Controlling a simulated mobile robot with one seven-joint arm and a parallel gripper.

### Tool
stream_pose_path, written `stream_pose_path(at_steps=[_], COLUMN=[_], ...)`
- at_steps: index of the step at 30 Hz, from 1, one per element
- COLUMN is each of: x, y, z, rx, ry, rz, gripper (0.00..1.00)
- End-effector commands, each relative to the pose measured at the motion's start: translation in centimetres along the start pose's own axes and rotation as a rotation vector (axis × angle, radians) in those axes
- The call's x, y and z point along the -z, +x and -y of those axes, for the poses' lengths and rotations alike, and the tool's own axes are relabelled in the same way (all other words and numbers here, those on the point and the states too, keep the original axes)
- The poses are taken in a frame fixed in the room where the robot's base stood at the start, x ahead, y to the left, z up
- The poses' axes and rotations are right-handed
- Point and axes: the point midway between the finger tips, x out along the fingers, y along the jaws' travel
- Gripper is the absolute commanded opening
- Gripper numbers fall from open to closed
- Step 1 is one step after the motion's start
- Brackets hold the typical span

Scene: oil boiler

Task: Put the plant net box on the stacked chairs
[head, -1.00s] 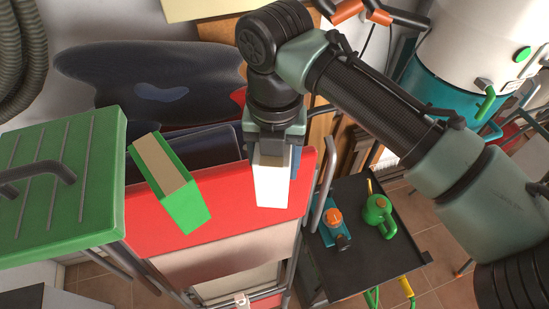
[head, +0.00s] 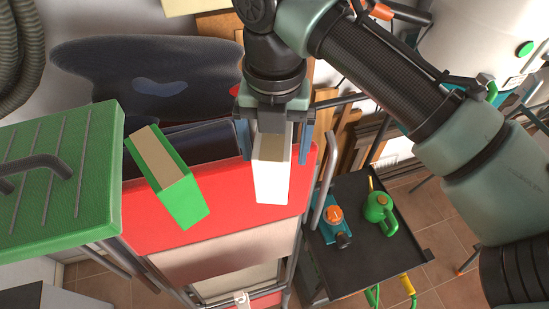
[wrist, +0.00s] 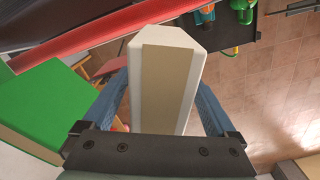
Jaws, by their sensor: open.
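A white box (head: 272,184) with a tan strip on top sits on the red seat (head: 228,222) of what look like the stacked chairs, near its right end. It fills the middle of the wrist view (wrist: 164,85). My gripper (head: 273,158) is above it, open, with one blue finger on each side and gaps between the fingers and the box. A similar green box (head: 185,203) with a tan strip stands on the red seat to the left. No label shows which box is the plant net box. A dark backrest (head: 150,70) rises behind the seat.
A green lidded case (head: 60,215) with a dark handle stands close at the left. A black tray (head: 370,245) at lower right holds a blue and orange tool (head: 332,222) and a green can (head: 379,213). A white tank (head: 490,40) is at upper right.

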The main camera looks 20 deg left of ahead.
Motion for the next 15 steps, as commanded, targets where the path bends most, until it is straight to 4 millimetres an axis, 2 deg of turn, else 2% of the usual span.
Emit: stream_pose_path(at_steps=[9, 15], x=[-0.1, -0.1], y=[-6.6, -8.7], z=[-0.1, 0.1], rx=[-0.001, 0.002], ry=[-0.001, 0.001], rz=[0.004, 0.001], gripper=[0.92, 0.92])
